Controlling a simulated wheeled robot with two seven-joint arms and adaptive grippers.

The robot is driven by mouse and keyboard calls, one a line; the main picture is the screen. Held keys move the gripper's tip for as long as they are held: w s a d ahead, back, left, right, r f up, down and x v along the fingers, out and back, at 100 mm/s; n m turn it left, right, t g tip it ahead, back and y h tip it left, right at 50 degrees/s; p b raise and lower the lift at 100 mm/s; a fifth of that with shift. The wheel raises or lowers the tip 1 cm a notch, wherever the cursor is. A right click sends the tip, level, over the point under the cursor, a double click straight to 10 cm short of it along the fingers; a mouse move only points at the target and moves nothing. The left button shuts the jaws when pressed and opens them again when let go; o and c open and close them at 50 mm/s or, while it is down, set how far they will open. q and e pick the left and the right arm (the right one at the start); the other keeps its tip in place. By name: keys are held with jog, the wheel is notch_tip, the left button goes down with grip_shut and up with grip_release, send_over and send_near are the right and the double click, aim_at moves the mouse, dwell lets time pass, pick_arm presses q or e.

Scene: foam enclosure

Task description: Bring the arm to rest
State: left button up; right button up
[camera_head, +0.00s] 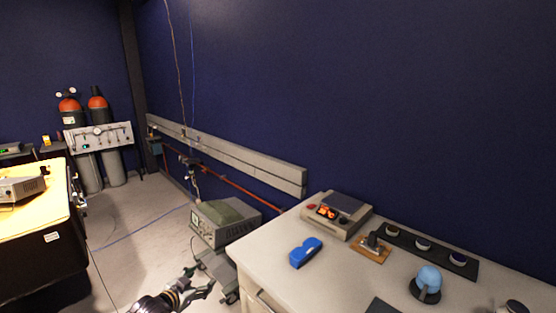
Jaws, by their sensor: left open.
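My left gripper (201,280) shows at the bottom of the head view, left of the white bench (275,262). Its jaws are open, and I see nothing between them. It is over the floor area in front of the bench, apart from the blue object on top. My right gripper is not in view.
On the bench are a blue object (306,252), a device with a red display (336,214), a light-blue domed item (427,281) and a dark strip with round pieces (425,247). An oscilloscope-like unit (222,223) stands beside the bench. Floor (140,225) is open at left.

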pick_arm(q)
jog(key=a+f+n+y, duration=0.1)
jog(key=a+f+y, duration=0.2)
jog(key=a+f, duration=0.65)
jog(key=s+a+f+g+y, duration=0.1)
jog(key=s+a+f, duration=0.2)
jog(key=f, duration=0.3)
jog(key=s+a+f+n+g, duration=0.1)
jog(key=s+a+f, duration=0.2)
jog(key=f, duration=0.3)
jog(key=s+a+f+g+y, duration=0.1)
jog(key=s+a+f, duration=0.2)
jog(key=f, duration=0.3)
jog(key=s+d+f+n+g, duration=0.1)
jog(key=s+d+f+g, duration=0.15)
jog(key=s+f, duration=1.05)
jog(key=s+d+f+n+g, duration=0.1)
jog(key=s+f+g, duration=0.3)
jog(key=s+f, duration=0.95)
jog(key=s+d+g, duration=0.1)
jog(key=s+d, duration=0.5)
jog(key=s, duration=0.5)
jog(key=s+d+g, duration=0.1)
jog(key=s+d, duration=0.6)
jog(key=s, duration=0.4)
jog(key=shift+s+d+f+h, duration=0.15)
jog(key=shift+d+f+h, duration=0.15)
jog(key=shift+f+h, duration=0.1)
